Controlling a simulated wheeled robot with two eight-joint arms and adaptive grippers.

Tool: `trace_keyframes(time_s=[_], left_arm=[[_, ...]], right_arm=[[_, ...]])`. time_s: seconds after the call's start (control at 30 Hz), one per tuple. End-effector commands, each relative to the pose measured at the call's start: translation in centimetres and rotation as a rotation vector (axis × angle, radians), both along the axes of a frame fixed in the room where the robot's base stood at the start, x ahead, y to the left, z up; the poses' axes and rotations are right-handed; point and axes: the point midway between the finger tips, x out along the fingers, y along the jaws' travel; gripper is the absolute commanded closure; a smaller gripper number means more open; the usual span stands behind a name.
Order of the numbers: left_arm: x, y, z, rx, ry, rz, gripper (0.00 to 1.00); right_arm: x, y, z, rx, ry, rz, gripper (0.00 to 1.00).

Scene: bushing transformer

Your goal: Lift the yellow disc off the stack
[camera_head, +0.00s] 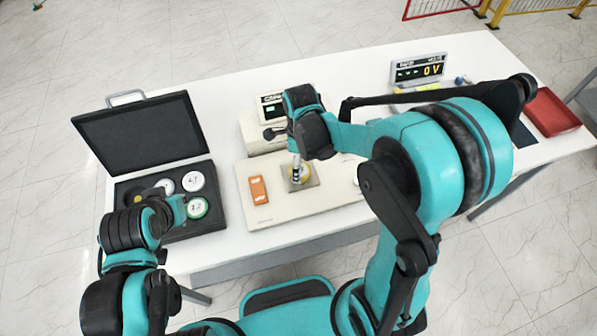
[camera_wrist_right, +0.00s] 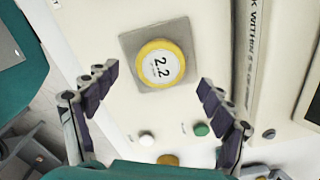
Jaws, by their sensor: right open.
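The yellow disc (camera_wrist_right: 161,66), with a white face marked 2.2, sits on a square grey plate (camera_wrist_right: 129,43) in the right wrist view. In the head view the disc (camera_head: 300,182) shows partly under my right gripper (camera_head: 297,168). In the wrist view my right gripper (camera_wrist_right: 158,78) is open, its fingers apart to either side below the disc, and nothing is between them. Whether other discs lie under the yellow one is hidden. My left gripper (camera_head: 178,208) is by the open case at the left; its fingers are too unclear to read.
The black case (camera_head: 205,227) holds white-faced discs, one ringed green (camera_head: 197,207). A display reading 0 V (camera_head: 418,70) and a red tray (camera_head: 550,115) stand at the right.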

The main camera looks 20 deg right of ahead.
Motion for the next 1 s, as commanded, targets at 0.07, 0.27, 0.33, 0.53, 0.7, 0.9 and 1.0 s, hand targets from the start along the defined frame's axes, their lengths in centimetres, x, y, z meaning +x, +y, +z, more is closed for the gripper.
trace_keyframes(time_s=[0.07, 0.27, 0.33, 0.53, 0.7, 0.9, 1.0], left_arm=[[0.0, 0.0, -0.7, 0.000, 0.000, 0.000, 1.00], [0.0, 0.0, -1.2, 0.000, 0.000, 0.000, 1.00], [0.0, 0.0, -1.2, 0.000, 0.000, 0.000, 1.00], [0.0, 0.0, -1.1, 0.000, 0.000, 0.000, 1.00], [0.0, 0.0, -1.1, 0.000, 0.000, 0.000, 1.00], [0.0, 0.0, -1.1, 0.000, 0.000, 0.000, 1.00], [0.0, 0.0, -1.1, 0.000, 0.000, 0.000, 1.00]], right_arm=[[0.0, -0.3, -1.6, 0.000, 0.000, -0.001, 0.18], [0.0, -0.3, -3.5, 0.000, -0.001, 0.001, 0.18], [0.0, -0.3, -3.6, 0.000, -0.001, 0.001, 0.18], [0.0, -0.3, -3.5, 0.000, -0.001, 0.001, 0.29], [0.0, -0.3, -3.5, 0.000, -0.001, 0.001, 0.73], [0.0, -0.3, -3.5, 0.000, -0.001, 0.002, 0.82], [0.0, -0.3, -3.4, 0.000, -0.001, 0.002, 0.82]])
